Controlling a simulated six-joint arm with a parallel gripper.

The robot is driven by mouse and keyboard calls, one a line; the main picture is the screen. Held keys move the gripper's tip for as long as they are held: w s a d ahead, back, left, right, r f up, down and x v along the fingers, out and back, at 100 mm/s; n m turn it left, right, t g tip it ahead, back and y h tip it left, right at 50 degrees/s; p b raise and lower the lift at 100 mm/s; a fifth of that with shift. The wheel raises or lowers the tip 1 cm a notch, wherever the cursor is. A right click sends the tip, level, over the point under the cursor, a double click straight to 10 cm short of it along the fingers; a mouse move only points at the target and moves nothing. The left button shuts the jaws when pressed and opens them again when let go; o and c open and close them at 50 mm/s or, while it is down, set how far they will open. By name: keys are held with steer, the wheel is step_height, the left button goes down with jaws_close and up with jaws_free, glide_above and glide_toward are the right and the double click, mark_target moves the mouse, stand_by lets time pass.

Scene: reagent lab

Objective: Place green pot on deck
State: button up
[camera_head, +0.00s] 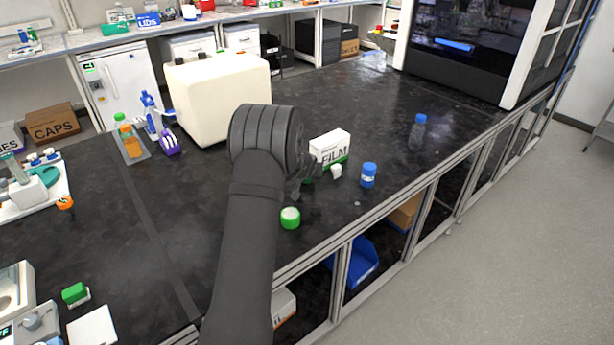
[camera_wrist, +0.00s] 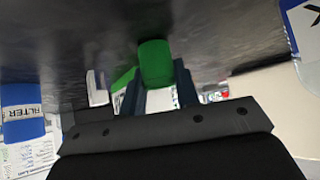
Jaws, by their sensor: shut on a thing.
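In the wrist view a green pot (camera_wrist: 155,62) sits between the two fingers of my gripper (camera_wrist: 162,82), which is shut on it. In the head view my gripper (camera_head: 303,183) is over the middle of the black bench, left of the white FILM box, and a small green patch shows among its fingers. A green-and-white pot (camera_head: 290,217) stands on the bench just in front of the fingers. Another green-topped piece (camera_head: 75,293) is at the lower left. I cannot tell for certain which surface is the deck.
The FILM box (camera_head: 330,147), a small white pot (camera_head: 336,171), a blue pot (camera_head: 368,175) and a blue-capped bottle (camera_head: 417,132) stand to the right. A cream container (camera_head: 220,95) is behind my wrist. White equipment (camera_head: 30,197) is at the left.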

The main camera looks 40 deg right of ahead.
step_height(320, 180, up, 4)
steer(key=shift+f, duration=0.15)
steer(key=s+d+r, duration=0.3)
steer(key=s+r, duration=0.4)
steer(key=s, duration=0.4)
steer(key=w+a+r+n+t+y, duration=0.1)
steer(key=w+a+n, duration=0.1)
steer(key=w+a, duration=0.9)
steer(key=w+a+n+t+y, duration=0.1)
steer(key=w+a+n+y, duration=0.1)
steer(key=w+a, duration=0.95)
steer(key=a+r+n+y, duration=0.1)
steer(key=a+n, duration=0.1)
steer(key=a, duration=1.6)
steer(key=w+a+n+y, duration=0.1)
steer(key=a+n+y, duration=0.1)
steer(key=a, duration=1.7)
steer(key=shift+w+a+r+n+t, duration=0.3)
steer(key=shift+r+n, duration=0.05)
steer(key=shift+n, duration=0.05)
